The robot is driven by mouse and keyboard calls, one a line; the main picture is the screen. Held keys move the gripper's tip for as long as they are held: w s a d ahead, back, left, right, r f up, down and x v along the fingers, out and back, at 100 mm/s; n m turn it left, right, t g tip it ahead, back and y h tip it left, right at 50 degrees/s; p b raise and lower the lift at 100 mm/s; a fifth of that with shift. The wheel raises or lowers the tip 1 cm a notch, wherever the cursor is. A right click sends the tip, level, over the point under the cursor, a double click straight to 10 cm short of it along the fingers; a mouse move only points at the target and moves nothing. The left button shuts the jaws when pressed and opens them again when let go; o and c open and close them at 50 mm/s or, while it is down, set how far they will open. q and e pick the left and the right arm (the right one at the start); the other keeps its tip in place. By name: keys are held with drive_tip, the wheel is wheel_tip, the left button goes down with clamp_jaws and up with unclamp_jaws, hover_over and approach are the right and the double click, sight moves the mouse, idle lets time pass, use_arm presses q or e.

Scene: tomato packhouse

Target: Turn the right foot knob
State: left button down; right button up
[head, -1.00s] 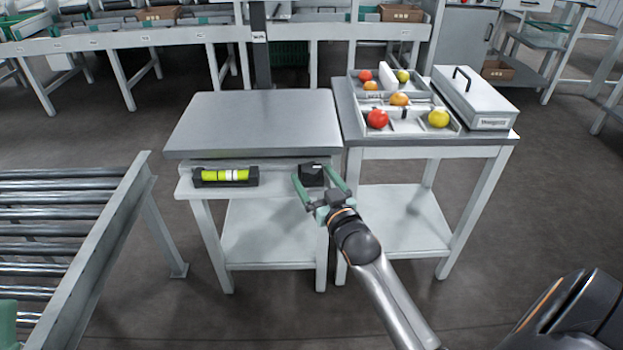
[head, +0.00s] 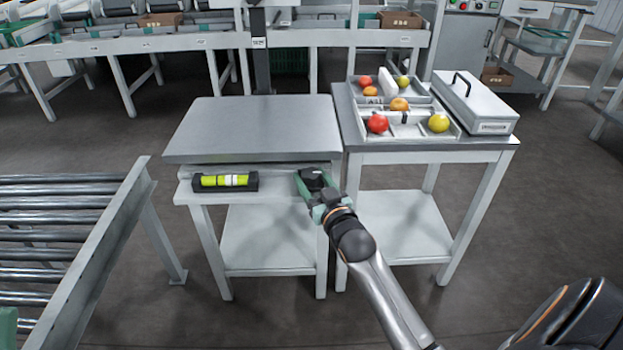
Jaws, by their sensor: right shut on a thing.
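The right foot knob (head: 313,175) is a dark block at the front right corner of the grey-topped stand (head: 250,128). My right gripper (head: 316,185) reaches it from the front, its green fingers shut on the knob and hiding part of it. A spirit level (head: 225,181) with a yellow-green vial in a black body lies on the front ledge, left of the knob. The bubble's exact place is too small to tell. A green piece at the lower left edge seems to be part of my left gripper (head: 7,328); its fingers are not shown clearly.
A table (head: 425,153) on the right holds a divided tray (head: 402,131) with red, orange and yellow tomatoes, and a grey case (head: 475,100) with a black handle. A roller conveyor (head: 60,235) stands at the left. Open floor lies in front.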

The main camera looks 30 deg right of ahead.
drive_tip(key=c, duration=0.5)
drive_tip(key=shift+c, duration=0.2)
